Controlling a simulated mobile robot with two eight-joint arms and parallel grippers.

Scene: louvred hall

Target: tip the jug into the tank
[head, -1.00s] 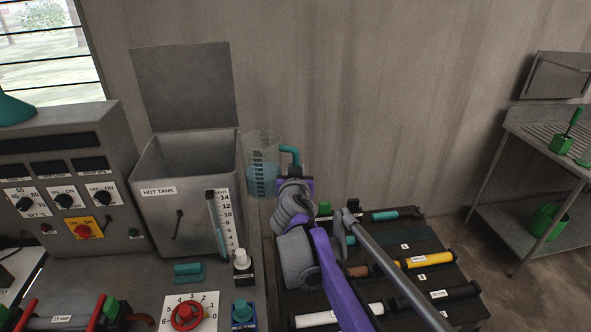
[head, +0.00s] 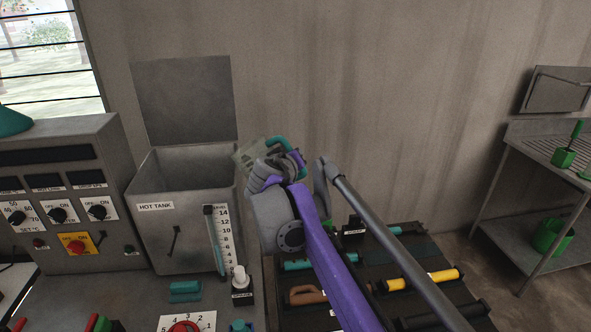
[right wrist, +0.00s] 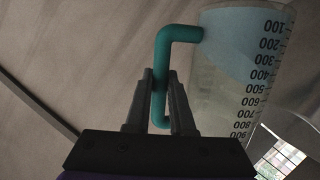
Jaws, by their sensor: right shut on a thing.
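The clear graduated jug (head: 252,154) is tilted to the left, its mouth side at the right edge of the open tank (head: 186,225) labelled HOT TANK. Its teal handle (head: 278,141) is gripped by my right gripper (head: 290,160). In the right wrist view the jug (right wrist: 228,75) shows its scale and a bluish content, and the handle (right wrist: 160,80) sits between the jaws of my gripper (right wrist: 160,95). The tank's lid (head: 185,99) stands raised behind it. The inside bottom of the tank is hidden. My left gripper is not in view.
A control panel (head: 60,195) stands left of the tank. A level gauge (head: 217,238) is on the tank's front. A rack of tools (head: 400,260) lies at lower right. A metal shelf table (head: 545,150) with green items stands far right.

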